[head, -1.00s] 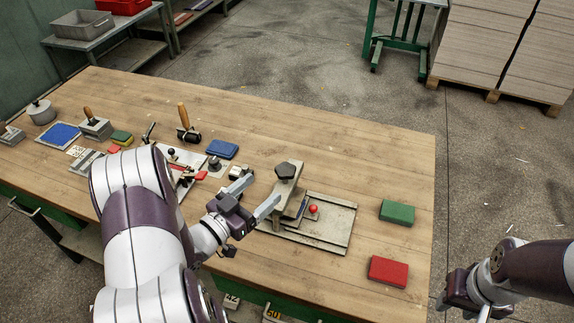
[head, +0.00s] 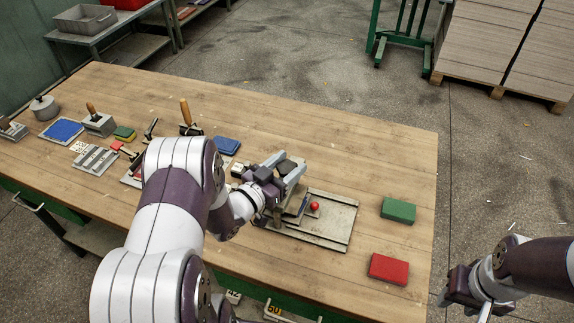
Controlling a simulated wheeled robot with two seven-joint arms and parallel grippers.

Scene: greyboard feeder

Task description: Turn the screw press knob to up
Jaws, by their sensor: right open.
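The screw press (head: 318,228) sits on the bench right of the middle, a grey base plate with a small red ball handle (head: 315,206). Its dark knob (head: 288,167) tops the upright part, which my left gripper and wrist largely cover. My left gripper (head: 288,165) is at the knob, with one finger on each side of it. I cannot tell whether the fingers press on it. Which way the knob is set is hard to read. My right gripper (head: 466,298) is open and empty, off the bench at the lower right.
A green block (head: 398,210) and a red block (head: 388,269) lie right of the press. A blue block (head: 226,145), a wooden-handled tool (head: 187,117) and several stamping tools stand to the left, partly behind my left arm.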

